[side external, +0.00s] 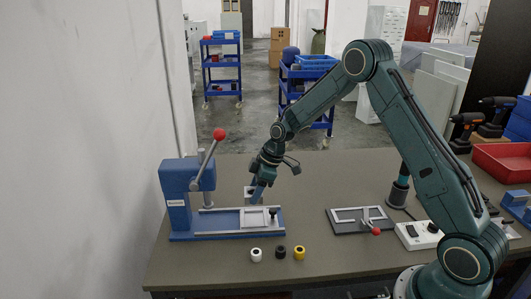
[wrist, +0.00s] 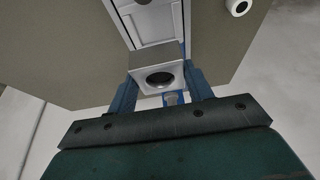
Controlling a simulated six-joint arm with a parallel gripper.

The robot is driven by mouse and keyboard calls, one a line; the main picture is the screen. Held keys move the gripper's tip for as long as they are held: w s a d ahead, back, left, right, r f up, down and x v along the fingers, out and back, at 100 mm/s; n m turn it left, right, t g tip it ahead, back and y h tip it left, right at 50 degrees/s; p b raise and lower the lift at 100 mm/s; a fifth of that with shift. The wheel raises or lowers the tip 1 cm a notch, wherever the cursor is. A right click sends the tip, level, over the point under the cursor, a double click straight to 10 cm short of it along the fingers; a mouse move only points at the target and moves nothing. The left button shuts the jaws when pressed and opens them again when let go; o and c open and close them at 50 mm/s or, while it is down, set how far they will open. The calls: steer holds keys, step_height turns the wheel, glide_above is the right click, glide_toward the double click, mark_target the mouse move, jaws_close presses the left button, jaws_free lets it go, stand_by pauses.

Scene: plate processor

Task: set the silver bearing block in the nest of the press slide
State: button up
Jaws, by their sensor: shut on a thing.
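The silver bearing block (wrist: 146,72), a square block with a dark round bore, is between the two blue fingers of my gripper (wrist: 160,92) in the wrist view. My gripper (side external: 256,193) is shut on the block and points down above the press slide in the side view, where the block (side external: 249,191) is partly hidden by a finger. The press slide (side external: 225,210) is a pale track on a blue base, with the pale square nest (side external: 256,218) near its right end. The block appears above the nest, apart from it; the exact gap is hard to tell.
The blue press (side external: 178,195) with a red-ball lever (side external: 219,134) stands left of my gripper. A black knob (side external: 273,212) rises beside the nest. White, black and yellow bushings (side external: 299,253) stand in front. A dark fixture (side external: 345,222) lies to the right.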

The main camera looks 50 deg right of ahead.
steer(key=shift+f, duration=3.3)
steer(key=shift+f, duration=0.65)
steer(key=o, duration=1.7)
steer(key=shift+r, duration=4)
steer(key=shift+r, duration=0.1)
